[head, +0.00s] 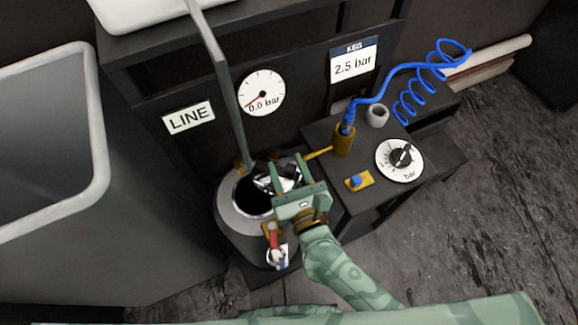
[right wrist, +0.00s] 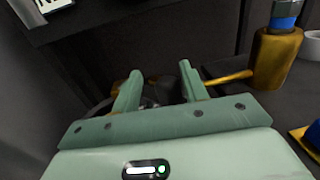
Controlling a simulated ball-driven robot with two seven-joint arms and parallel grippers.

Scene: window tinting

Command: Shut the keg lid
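The steel keg (head: 228,223) stands in the middle of the head view, with a dark round opening (head: 247,196) showing in its top. A shiny metal piece, which looks like the lid (head: 290,182), is at the right side of the opening, partly hidden by my right gripper. My right gripper (head: 288,165) is over the keg's right side with its fingers apart. The right wrist view also shows the right gripper (right wrist: 160,80) open, with dark and shiny parts beyond the fingers; contact cannot be told. My left gripper is not in view.
A long grey bar (head: 222,85) slants down to the keg's top. A red-handled part (head: 273,237) is at the keg's front. Right of the keg, a dark stand holds a brass fitting (head: 343,139) with a blue coiled hose and a dial (head: 400,158). A grey bin (head: 50,130) stands left.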

